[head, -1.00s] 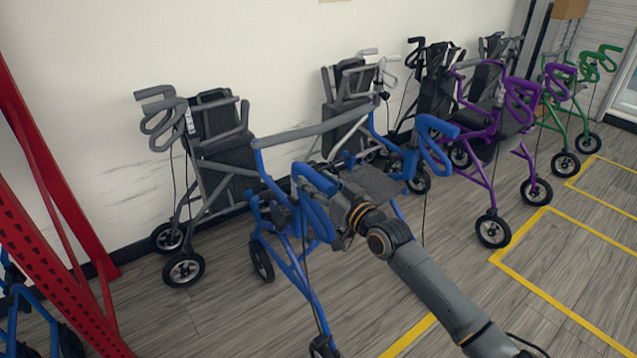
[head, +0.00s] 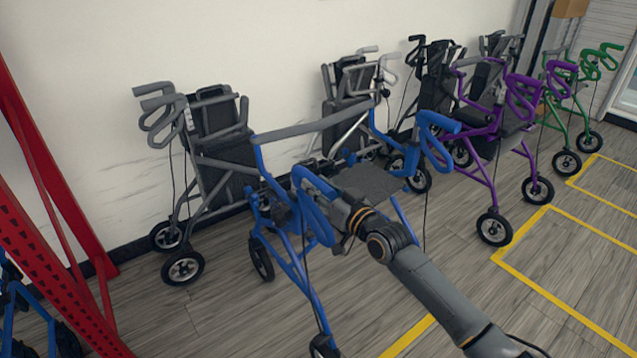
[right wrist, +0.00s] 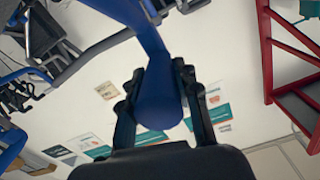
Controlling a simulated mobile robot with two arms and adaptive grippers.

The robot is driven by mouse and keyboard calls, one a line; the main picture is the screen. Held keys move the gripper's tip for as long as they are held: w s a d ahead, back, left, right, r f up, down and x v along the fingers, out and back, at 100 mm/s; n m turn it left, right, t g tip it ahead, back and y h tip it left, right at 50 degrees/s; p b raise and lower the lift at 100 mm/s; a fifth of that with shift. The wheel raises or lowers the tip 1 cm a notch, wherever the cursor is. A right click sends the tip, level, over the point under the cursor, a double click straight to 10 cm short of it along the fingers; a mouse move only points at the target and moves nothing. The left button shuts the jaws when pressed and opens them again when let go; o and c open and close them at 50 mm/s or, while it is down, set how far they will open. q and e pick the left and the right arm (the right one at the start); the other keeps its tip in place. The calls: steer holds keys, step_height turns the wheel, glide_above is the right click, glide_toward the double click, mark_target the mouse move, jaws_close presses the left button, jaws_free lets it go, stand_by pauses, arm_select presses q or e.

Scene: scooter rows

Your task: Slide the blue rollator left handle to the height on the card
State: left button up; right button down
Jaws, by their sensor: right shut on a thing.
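The blue rollator (head: 290,262) stands unfolded in the middle of the head view, with a grey backrest bar and a dark seat. One of its blue handles (head: 314,208) is at my right gripper (head: 338,212); the other handle (head: 437,140) stands free to the right. In the right wrist view my right gripper (right wrist: 158,100) has a finger on each side of the blue handle grip (right wrist: 158,98) and is shut on it. The fingertips are hidden in the head view. The card with the height cannot be identified. My left gripper is out of view.
A grey rollator (head: 200,150) stands behind to the left. Purple (head: 490,130), green (head: 572,95) and other rollators stand along the wall to the right. A red perforated post (head: 50,255) is at the left. Floor with yellow lines (head: 540,290) is open at the right.

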stand_by(0.3)
steer(key=c, duration=1)
jaws_free()
steer(key=shift+r, duration=0.1)
steer(key=shift+s+d, duration=0.1)
steer(key=v, duration=1.1)
steer(key=shift+s+d, duration=0.25)
